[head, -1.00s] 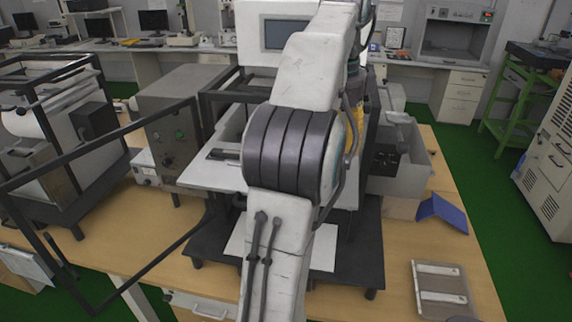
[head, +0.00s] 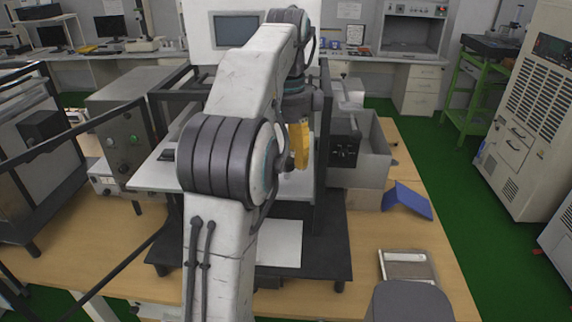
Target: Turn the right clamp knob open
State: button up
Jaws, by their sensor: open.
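My gripper (head: 300,150) hangs down from my wrist in the middle of the head view, its yellow side showing. It is open. It is above the pale platform (head: 148,178) of the black-framed test machine, beside a dark upright of its frame. My white arm crosses in front of the machine and hides much of its middle. I cannot make out the right clamp knob; it may be behind my arm or gripper. I cannot tell whether the gripper touches anything.
A black box with small knobs (head: 344,150) stands right of my gripper, by a grey bin (head: 374,165). A blue folded piece (head: 408,201) and a shallow tray (head: 392,266) lie on the wooden table (head: 330,302). A grey control box (head: 120,140) stands left.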

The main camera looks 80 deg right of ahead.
jog(key=shift+f, duration=0.8)
jog(key=shift+c, duration=0.2)
grip_shut()
